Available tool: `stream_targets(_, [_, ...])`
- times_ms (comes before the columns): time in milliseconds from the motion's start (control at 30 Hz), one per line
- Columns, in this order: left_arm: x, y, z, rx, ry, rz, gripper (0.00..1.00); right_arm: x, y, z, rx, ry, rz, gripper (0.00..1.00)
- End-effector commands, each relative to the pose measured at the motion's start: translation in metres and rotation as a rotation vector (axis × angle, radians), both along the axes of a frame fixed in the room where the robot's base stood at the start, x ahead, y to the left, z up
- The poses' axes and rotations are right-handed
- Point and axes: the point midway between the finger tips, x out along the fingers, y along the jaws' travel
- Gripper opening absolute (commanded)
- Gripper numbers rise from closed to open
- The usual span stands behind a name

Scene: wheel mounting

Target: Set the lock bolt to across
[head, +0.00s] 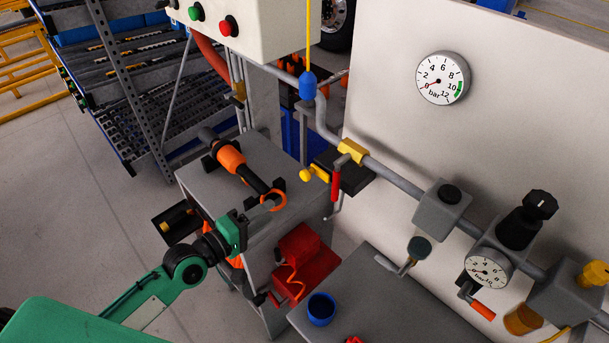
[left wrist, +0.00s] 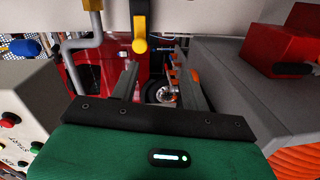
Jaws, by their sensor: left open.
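A small yellow knob with a short yellow bar (head: 307,174), which looks like the lock bolt, sticks out left of a dark block (head: 345,174) beside the grey bench. A yellow piece also shows in the left wrist view (left wrist: 140,44), just past the fingers; I cannot tell for sure that it is the same part. My left gripper (head: 257,206) is in front of the bench, left of and nearer than the yellow knob, apart from it. Its two fingers stand apart in the left wrist view (left wrist: 157,66) with nothing held between them. My right gripper does not show.
An orange and black tool (head: 232,160) lies on the grey bench (head: 195,180) close to my left gripper. A red-handled valve lever (head: 336,187) hangs beside the knob. A red box (head: 301,250) and a blue cup (head: 321,308) are to the lower right.

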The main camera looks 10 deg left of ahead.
Motion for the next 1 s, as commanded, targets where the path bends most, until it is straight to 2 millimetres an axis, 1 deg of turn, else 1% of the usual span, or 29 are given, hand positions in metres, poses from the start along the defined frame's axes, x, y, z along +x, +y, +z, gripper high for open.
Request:
stream_targets(33, [0.002,0.002,0.01,-0.056,-0.003,0.003,0.46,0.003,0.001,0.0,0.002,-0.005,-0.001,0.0])
stream_targets(100, [0.004,0.004,0.02,-0.118,-0.003,0.008,0.46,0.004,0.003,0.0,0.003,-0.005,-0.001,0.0])
stream_targets(200, [0.008,0.004,0.027,-0.159,-0.004,0.012,0.46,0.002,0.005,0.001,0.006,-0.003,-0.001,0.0])
stream_targets(367, [0.022,-0.004,0.029,-0.164,-0.005,0.014,0.46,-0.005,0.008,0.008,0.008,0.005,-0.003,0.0])
stream_targets(500, [0.041,-0.017,0.031,-0.163,-0.004,0.013,0.46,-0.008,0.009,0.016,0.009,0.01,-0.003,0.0])
stream_targets(800, [0.086,-0.046,0.03,-0.159,-0.004,0.013,0.46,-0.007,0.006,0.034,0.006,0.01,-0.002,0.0])
stream_targets(1000, [0.109,-0.062,0.028,-0.158,-0.002,0.012,0.46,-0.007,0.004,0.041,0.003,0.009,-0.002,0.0])
